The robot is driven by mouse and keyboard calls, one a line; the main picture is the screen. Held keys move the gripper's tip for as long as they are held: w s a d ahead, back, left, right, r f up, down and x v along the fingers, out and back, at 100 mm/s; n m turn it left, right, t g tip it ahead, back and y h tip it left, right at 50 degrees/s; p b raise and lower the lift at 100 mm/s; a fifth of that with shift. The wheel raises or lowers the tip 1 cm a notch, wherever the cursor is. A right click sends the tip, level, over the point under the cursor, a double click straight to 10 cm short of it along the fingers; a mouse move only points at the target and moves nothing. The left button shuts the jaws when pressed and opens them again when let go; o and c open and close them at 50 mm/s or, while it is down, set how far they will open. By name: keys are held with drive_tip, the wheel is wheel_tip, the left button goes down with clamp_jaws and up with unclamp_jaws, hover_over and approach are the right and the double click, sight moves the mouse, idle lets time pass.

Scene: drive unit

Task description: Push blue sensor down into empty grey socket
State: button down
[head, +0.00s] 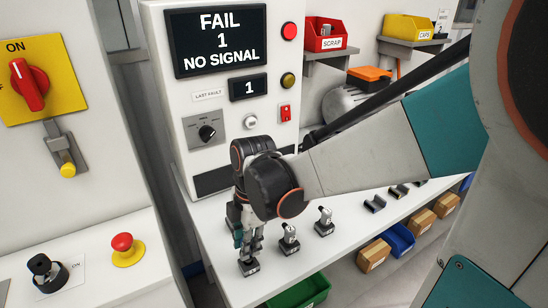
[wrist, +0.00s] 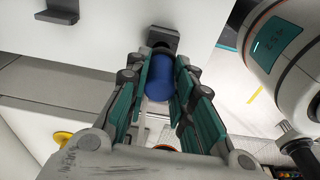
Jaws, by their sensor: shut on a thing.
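The blue sensor (wrist: 160,78) is a blue cylinder between the teal-padded fingers of my gripper (wrist: 162,85) in the wrist view. My gripper is shut on it. A dark grey socket (wrist: 163,36) shows just past the sensor's far end, in line with it. I cannot tell whether the sensor sits in it or only close to it. In the head view my gripper (head: 250,241) points down at the left part of the white bench, right above a dark socket (head: 249,267). The fingers hide the sensor there.
Two sockets with pale sensors (head: 289,236) (head: 324,218) stand close right of my gripper on the bench (head: 215,235). Empty dark holders (head: 375,203) lie farther right. The test panel (head: 225,110) reads "FAIL 1 NO SIGNAL" behind. A green bin (head: 300,290) is below the front edge.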

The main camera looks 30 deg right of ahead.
drive_tip(key=shift+s+f+b, duration=0.1)
drive_tip(key=shift+f+b, duration=1.05)
drive_tip(key=shift+f, duration=0.45)
drive_tip(key=c, duration=1.3)
unclamp_jaws()
